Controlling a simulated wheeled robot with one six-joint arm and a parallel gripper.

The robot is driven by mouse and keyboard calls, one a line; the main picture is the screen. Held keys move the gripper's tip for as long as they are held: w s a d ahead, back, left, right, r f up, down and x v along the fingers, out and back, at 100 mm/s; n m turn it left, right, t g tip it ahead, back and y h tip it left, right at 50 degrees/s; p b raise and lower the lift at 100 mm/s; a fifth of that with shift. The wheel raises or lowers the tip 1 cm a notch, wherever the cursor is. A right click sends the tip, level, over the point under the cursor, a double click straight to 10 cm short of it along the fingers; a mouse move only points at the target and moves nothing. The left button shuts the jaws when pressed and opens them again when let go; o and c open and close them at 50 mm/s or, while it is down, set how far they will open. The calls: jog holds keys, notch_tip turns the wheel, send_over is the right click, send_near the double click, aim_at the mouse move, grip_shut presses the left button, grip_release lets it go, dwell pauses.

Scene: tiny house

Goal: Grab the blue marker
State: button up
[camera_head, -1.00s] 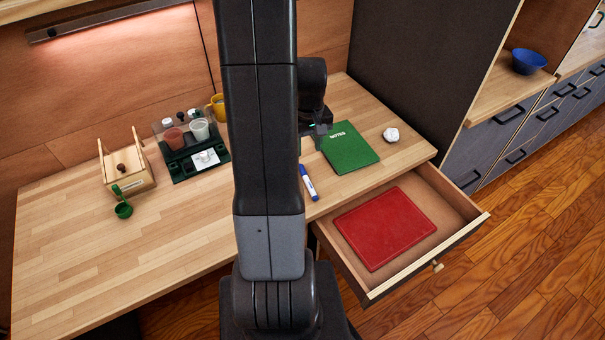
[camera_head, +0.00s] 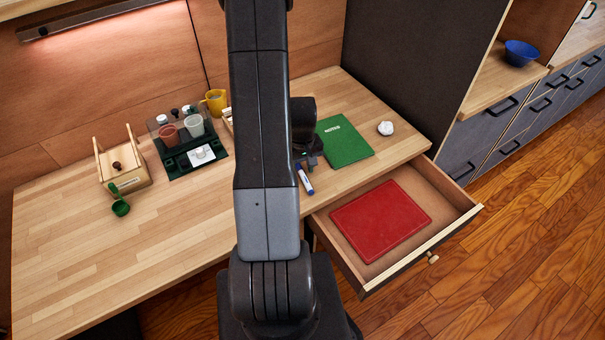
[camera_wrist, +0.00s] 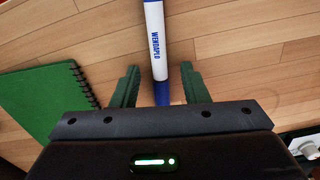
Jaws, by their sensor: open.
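The blue marker (camera_head: 304,179) has a white body and a blue cap. It lies on the wooden desk just left of the green notebook. In the wrist view the marker (camera_wrist: 156,45) runs from the top edge down between the two green fingers of my gripper (camera_wrist: 158,87). Its blue end reaches in between the fingers, nearer the right one. My gripper is open, with a gap showing left of the marker. In the head view my gripper (camera_head: 308,160) is low by the marker's far end and partly hidden by my arm.
The green notebook (camera_head: 344,141) lies close beside, also in the wrist view (camera_wrist: 45,105). A crumpled white ball (camera_head: 385,128) is right of it. An open drawer (camera_head: 455,205) holds a red folder (camera_head: 380,220).

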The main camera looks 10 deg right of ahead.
jog(key=shift+f, duration=0.25)
jog(key=shift+c, duration=0.2)
grip_shut()
jog(key=shift+r, duration=0.15)
